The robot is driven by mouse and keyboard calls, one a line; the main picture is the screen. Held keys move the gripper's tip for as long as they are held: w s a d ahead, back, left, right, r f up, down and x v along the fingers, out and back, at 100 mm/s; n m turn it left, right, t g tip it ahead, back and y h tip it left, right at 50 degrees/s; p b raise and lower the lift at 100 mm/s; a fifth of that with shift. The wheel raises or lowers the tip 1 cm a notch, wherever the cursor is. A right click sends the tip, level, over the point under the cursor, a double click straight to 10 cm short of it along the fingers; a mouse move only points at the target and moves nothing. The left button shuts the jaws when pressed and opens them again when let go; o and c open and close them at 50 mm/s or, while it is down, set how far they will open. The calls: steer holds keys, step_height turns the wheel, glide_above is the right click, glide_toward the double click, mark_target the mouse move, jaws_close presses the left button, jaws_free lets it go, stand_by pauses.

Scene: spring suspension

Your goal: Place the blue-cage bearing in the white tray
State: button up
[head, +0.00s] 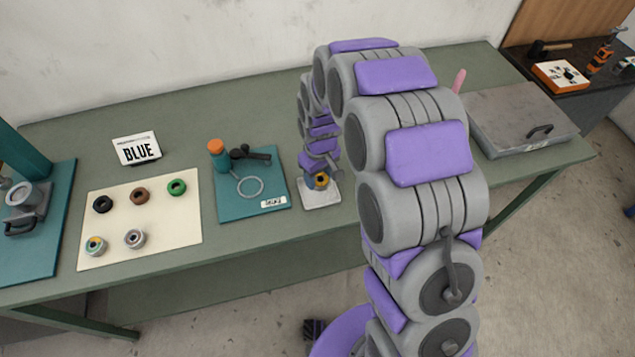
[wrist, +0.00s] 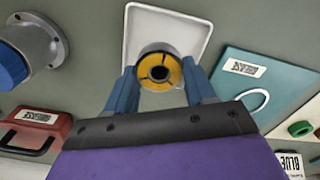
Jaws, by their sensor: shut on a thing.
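My gripper (head: 320,172) is shut on a bearing (head: 321,181) over the white tray (head: 325,198). In the wrist view, my gripper (wrist: 159,84) has one blue finger on each side of the bearing (wrist: 160,68). Its cage ring looks yellow-orange, not blue, inside a silvery outer ring. The square white tray (wrist: 141,22) lies behind it; I cannot tell whether the bearing touches it. On the cream mat (head: 155,205) sit two more bearings: one (head: 95,246) with orange and teal inside, one (head: 134,239) with a dark purplish inside.
Black (head: 102,204), brown (head: 140,196) and green (head: 176,187) rings lie on the cream mat. A "BLUE" sign (head: 138,149) stands behind. A teal mat (head: 225,207) left of the tray holds a bottle (head: 219,158) and a wire ring. A grey metal case (head: 520,120) is at right.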

mark_target(319, 178)
step_height(319, 178, down, 4)
steer(key=shift+r+b, duration=0.15)
steer(key=shift+b, duration=0.4)
steer(key=shift+a, duration=0.6)
steer(key=o, duration=0.9)
steer(key=shift+o, duration=0.6)
steer(key=shift+d, duration=0.6)
steer(key=shift+a+r, duration=0.2)
steer(key=shift+r, duration=0.2)
step_height(319, 178, up, 11)
steer(key=shift+r+p, duration=0.1)
steer(key=shift+p, duration=1)
steer(key=s+d+r+m+g, duration=0.1)
steer(key=s+d+r+m, duration=0.1)
steer(key=s+d+r, duration=0.45)
steer(key=s+d+r+m, duration=0.2)
steer(key=s+d+r, duration=0.2)
steer(key=s, duration=0.6)
steer(key=s+d+m, duration=0.2)
steer(key=s, duration=0.6)
steer(key=s+d+r+m, duration=0.1)
steer(key=s, duration=0.7)
steer(key=shift+d+r+m+g, duration=0.3)
steer(key=shift+d+m+g, duration=0.1)
